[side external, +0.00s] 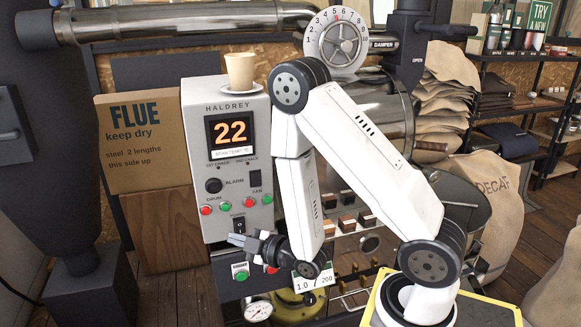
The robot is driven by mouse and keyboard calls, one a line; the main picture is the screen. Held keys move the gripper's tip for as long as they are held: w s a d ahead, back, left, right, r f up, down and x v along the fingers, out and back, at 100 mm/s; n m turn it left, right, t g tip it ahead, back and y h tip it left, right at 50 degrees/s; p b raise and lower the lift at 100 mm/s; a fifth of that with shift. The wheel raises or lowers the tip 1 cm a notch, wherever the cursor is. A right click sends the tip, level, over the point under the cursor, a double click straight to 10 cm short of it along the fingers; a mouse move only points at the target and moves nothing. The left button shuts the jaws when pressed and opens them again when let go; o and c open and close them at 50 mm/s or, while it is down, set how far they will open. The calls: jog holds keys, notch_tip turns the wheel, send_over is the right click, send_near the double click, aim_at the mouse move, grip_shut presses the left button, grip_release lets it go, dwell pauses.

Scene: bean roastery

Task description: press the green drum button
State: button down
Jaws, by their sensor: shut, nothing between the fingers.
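The grey HALDREY control panel (205,130) stands left of my arm. Under its DRUM label are a red button (206,210) and, just to the right, the green drum button (226,207). Both show clearly and nothing covers them. My gripper (233,239) is shut and empty, its fingers pointing left. In the picture it lies below the green drum button, near the panel's lower edge. I cannot tell how far its tips are from the panel face.
A second red button (252,201) and green button (267,199) sit under FAN. A black knob (213,185) and the POWER switch (239,225) are close by. A cup (240,70) stands on the panel's top. A cardboard FLUE box (145,145) stands at left.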

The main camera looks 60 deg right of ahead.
jog(key=w+d, duration=0.6)
dwell(0.7)
jog(key=shift+w+d, duration=0.15)
jog(key=shift+d, duration=0.05)
dwell(1.9)
jog(key=shift+w+d, duration=0.2)
jog(key=shift+w+d, duration=0.3)
dwell(1.3)
jog(key=shift+s+a, duration=0.1)
jog(key=shift+a, duration=0.05)
jog(key=shift+s+a, duration=0.45)
jog(key=shift+s, duration=0.05)
jog(key=shift+a, duration=0.1)
dwell(0.5)
jog(key=shift+s+a, duration=1.65)
jog(key=shift+s, duration=0.1)
